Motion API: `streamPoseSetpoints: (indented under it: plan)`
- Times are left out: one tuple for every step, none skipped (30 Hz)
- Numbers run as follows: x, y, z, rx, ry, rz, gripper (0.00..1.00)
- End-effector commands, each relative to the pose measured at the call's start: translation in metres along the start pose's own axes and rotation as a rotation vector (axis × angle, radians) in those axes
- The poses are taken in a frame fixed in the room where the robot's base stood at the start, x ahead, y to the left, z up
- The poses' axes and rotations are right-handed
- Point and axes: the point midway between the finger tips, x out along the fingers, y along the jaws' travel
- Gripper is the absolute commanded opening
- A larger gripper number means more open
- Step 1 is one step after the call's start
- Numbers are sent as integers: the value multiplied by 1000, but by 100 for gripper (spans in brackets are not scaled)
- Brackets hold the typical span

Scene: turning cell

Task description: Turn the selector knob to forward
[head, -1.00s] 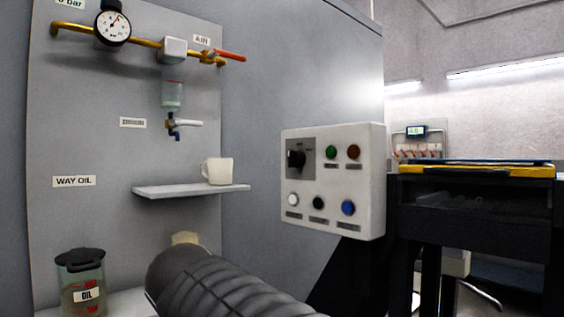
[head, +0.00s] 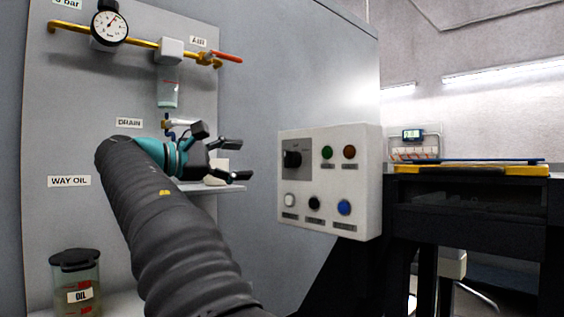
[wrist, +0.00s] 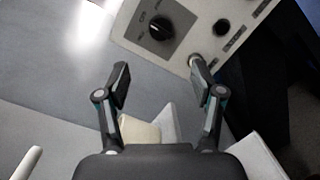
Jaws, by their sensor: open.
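The black selector knob (head: 292,159) is at the upper left of the light control box (head: 330,205) on the machine's side. In the wrist view the knob (wrist: 159,28) shows at the top, beyond the fingertips, with small lettering around its plate. Its pointer setting is too small to read for sure. My gripper (head: 241,160) is open and empty, left of the control box and apart from it, its fingers pointing toward the box. In the wrist view my gripper (wrist: 160,80) has its two fingers spread wide with nothing between the tips.
Green (head: 327,153), red-brown (head: 349,152), white, black and blue buttons sit near the knob. A shelf (head: 215,188) with a mug (head: 219,169), mostly hidden by my gripper, is behind it. A gauge (head: 109,27), air line and oil container (head: 76,278) are at left.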

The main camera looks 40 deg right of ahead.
Motion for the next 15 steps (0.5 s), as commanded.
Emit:
streamPoseSetpoints:
  plan:
    - [8,-1,1,0,-3,-2,67]
    - [13,-1,1,1,-3,-2,67]
    - [20,-1,1,1,-3,-2,67]
    - [26,-1,0,0,-2,-2,67]
    - [32,-1,0,0,-2,-3,67]
    - [40,-1,0,0,-2,-3,67]
    - [45,-1,0,1,-2,-2,67]
    - [51,-1,0,0,-2,-3,67]
    - [58,-1,0,1,-2,-2,67]
    - [64,-1,0,1,-1,-2,67]
    - [70,-1,0,1,-1,-3,67]
    - [77,-1,0,1,0,-2,67]
    - [82,-1,0,1,-1,-3,67]
    - [87,-1,0,1,0,-2,67]
    - [93,-1,0,1,-1,-2,67]
